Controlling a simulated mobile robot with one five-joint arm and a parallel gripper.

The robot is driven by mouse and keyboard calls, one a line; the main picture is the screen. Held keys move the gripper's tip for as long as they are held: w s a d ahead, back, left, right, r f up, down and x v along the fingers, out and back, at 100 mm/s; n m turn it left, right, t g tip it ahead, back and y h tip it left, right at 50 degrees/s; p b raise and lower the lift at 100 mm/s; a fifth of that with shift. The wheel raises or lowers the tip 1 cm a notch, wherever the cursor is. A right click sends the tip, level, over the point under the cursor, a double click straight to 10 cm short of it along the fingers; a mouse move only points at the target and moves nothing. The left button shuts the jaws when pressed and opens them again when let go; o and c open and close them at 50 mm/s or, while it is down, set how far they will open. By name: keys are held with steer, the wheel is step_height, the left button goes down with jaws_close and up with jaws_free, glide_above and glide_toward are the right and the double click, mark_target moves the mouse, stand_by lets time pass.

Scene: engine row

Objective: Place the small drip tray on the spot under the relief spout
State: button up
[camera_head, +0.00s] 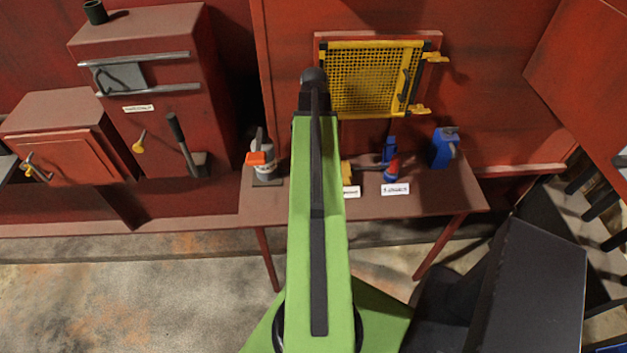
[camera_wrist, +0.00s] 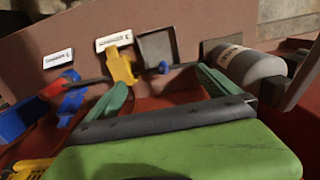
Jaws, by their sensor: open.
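In the head view my arm covers that part of the table. I cannot make out the relief spout for certain; a yellow fitting (camera_wrist: 121,66) and a small blue knob (camera_wrist: 163,68) stand beside the square. My gripper (camera_wrist: 160,82) is open, with two green fingers apart and nothing seen between them. The square lies beyond the fingertips.
A yellow mesh guard (camera_head: 370,78) hangs behind. Red cabinets (camera_head: 150,95) stand at left.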

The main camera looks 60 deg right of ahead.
step_height(320, 180, down, 17)
steer(key=b, duration=1.5)
steer(key=shift+w+r, duration=0.1)
steer(key=shift+r, duration=0.25)
steer(key=c, duration=1.4)
steer(key=shift+r+p, duration=0.4)
steer(key=shift+r, duration=0.1)
step_height(320, 180, up, 4)
steer(key=p, duration=0.4)
steer(key=shift+r, duration=0.1)
steer(key=s+r+p, duration=0.2)
steer(key=s, duration=0.1)
steer(key=s+r+p, duration=0.2)
steer(key=s, duration=0.2)
steer(key=s+d+r+p, duration=0.1)
steer(key=s+p, duration=0.1)
steer(key=s, duration=0.2)
steer(key=shift+s+r, duration=0.1)
steer(key=shift+r, duration=0.3)
steer(key=shift+s, duration=0.25)
